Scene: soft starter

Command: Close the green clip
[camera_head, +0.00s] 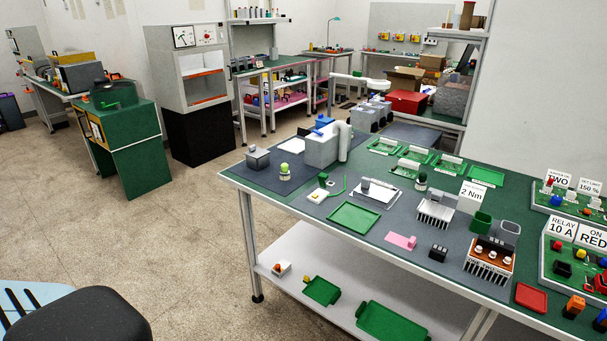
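I cannot tell for sure which part is the green clip. A thin green strip (343,186) stands up from the workbench next to a small white piece (318,195), near the bench's left part. A small green piece (323,179) is just left of the strip. Both are too small to tell open from shut. Neither of my grippers shows in the head view, and nothing is seen touching these pieces.
The workbench (290,203) holds a grey machine (322,148), an empty green tray (355,218), a white tray (377,193), finned blocks (435,212) and a "2 Nm" sign (471,196). Green bins (393,322) lie on its lower shelf. Open floor (160,235) is at the left.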

